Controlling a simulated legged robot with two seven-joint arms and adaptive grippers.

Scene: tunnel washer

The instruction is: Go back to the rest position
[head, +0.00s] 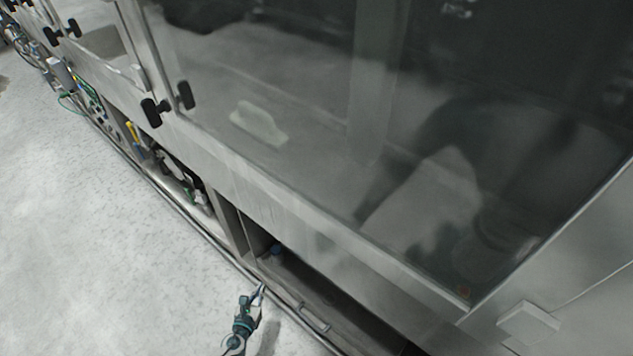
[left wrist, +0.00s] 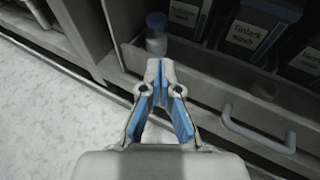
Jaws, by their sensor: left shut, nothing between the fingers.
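My left gripper (head: 262,288) shows at the bottom of the head view, low beside the washer's lower cabinet. In the left wrist view its blue-lined fingers (left wrist: 160,66) meet at the tips, shut with nothing between them. The fingertips point toward an open lower compartment, where a small bottle with a blue cap (left wrist: 156,34) stands just beyond them. I cannot tell from the picture whether the fingertips touch anything. My right gripper is not in view.
The tunnel washer's large glass panel (head: 300,110) fills the upper right. A drawer handle (left wrist: 258,132) is right of the gripper. Labelled dark boxes (left wrist: 255,30) stand in the compartment. Black knobs (head: 152,112) stick out at the panel's left. The speckled floor (head: 80,240) at left is clear.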

